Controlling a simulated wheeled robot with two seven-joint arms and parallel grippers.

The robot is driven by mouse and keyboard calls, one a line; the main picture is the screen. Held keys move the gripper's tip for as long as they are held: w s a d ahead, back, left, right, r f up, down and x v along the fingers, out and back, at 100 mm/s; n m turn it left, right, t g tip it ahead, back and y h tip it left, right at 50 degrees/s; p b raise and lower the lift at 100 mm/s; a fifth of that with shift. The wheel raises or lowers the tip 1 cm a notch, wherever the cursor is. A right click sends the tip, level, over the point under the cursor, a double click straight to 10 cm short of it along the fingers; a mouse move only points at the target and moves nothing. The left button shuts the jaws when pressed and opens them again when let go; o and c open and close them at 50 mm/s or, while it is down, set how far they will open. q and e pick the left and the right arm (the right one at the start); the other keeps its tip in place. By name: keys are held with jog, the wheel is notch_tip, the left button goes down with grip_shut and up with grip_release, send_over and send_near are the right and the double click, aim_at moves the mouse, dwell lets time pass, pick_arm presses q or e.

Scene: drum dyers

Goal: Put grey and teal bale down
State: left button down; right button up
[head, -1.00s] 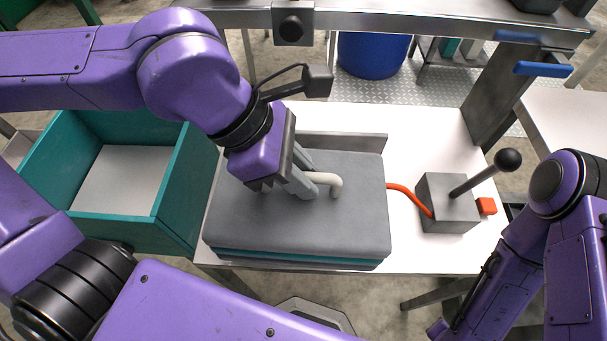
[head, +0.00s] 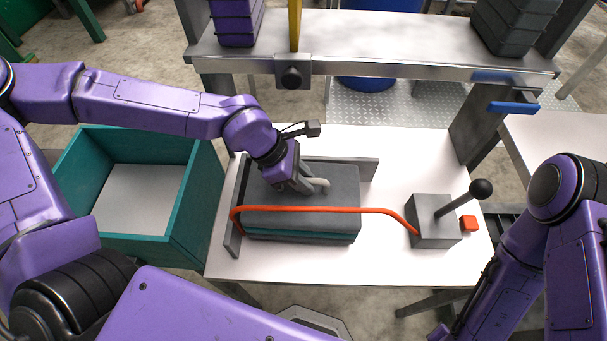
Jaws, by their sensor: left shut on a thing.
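The grey and teal bale (head: 290,215) is a flat block, grey on top with a teal layer low on its front. It is over the white table (head: 300,262), inside an L of metal walls at its left and back. My left gripper (head: 303,186) is shut on the pale handle (head: 322,184) on top of the bale. The bale looks low at the table, but I cannot tell whether it bears fully on it. My right arm is at the right; its gripper is out of view.
An orange cord (head: 330,210) runs from the grey lever box (head: 433,222) across the front of the bale to the left metal wall (head: 236,200). A teal bin (head: 185,205) stands left of the table. A metal beam (head: 400,65) crosses behind.

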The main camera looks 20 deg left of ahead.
pick_arm(q)
jog(key=shift+w+f, duration=0.15)
jog(key=shift+f, duration=0.7)
jog(key=c, duration=1)
grip_release()
jog(key=shift+a+r, duration=0.2)
jog(key=shift+r, duration=0.15)
jog(key=v, duration=1.1)
jog(key=shift+s+p, duration=0.2)
jog(key=shift+p, duration=0.25)
jog(key=shift+r, duration=0.1)
